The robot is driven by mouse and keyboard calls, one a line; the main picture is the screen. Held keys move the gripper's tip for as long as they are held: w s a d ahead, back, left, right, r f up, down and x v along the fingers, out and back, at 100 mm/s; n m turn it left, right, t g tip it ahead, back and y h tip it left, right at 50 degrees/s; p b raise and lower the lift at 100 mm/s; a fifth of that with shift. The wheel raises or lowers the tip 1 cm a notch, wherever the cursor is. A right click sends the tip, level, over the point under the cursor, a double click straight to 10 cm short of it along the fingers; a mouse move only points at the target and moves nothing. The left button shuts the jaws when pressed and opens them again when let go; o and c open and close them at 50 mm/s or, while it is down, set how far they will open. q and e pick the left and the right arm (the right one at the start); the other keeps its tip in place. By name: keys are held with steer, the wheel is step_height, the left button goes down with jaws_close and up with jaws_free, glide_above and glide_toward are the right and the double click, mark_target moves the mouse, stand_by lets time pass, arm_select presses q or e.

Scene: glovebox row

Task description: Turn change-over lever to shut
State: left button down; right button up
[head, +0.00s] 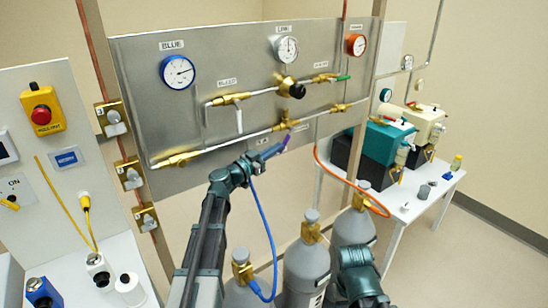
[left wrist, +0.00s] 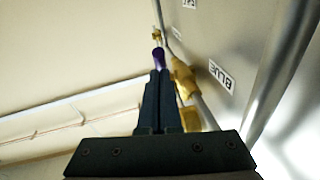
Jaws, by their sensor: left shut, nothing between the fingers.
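The change-over lever, a short purple handle (head: 286,141), sits below a brass valve (head: 284,122) on the lower pipe of the grey panel. It slants down and left from the valve. My left gripper (head: 273,151) reaches in from the lower left, its fingertips at the lever's lower end. Its fingers are shut with nothing held between them. In the left wrist view the purple lever (left wrist: 158,57) shows just beyond the closed fingertips (left wrist: 159,75); whether they touch it I cannot tell. My right gripper's fingers are not visible.
The steel panel (head: 225,65) carries blue, white and red gauges, brass fittings and a green-handled valve (head: 341,78). Grey gas cylinders (head: 305,265) stand below it. A blue hose (head: 264,215) hangs beside my left arm. A white table (head: 410,205) with pumps is at right.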

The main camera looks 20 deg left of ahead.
arm_select(q)
steer(key=shift+w+d+f+b, duration=0.35)
steer(key=shift+f+b, duration=0.1)
steer(key=shift+f, duration=0.1)
steer(key=shift+w+d+f+b, duration=0.2)
steer(key=shift+w+f+b, duration=0.2)
steer(key=shift+f, duration=0.15)
steer(key=shift+w+d+f+b, duration=0.55)
steer(key=shift+w+d+f, duration=0.05)
steer(key=shift+w, duration=0.15)
steer(key=shift+f, duration=0.15)
steer(key=s+a+f+b, duration=0.3)
steer(key=s+f+b, duration=0.3)
steer(key=b, duration=0.1)
steer(key=shift+f, duration=0.4)
steer(key=shift+s, duration=0.1)
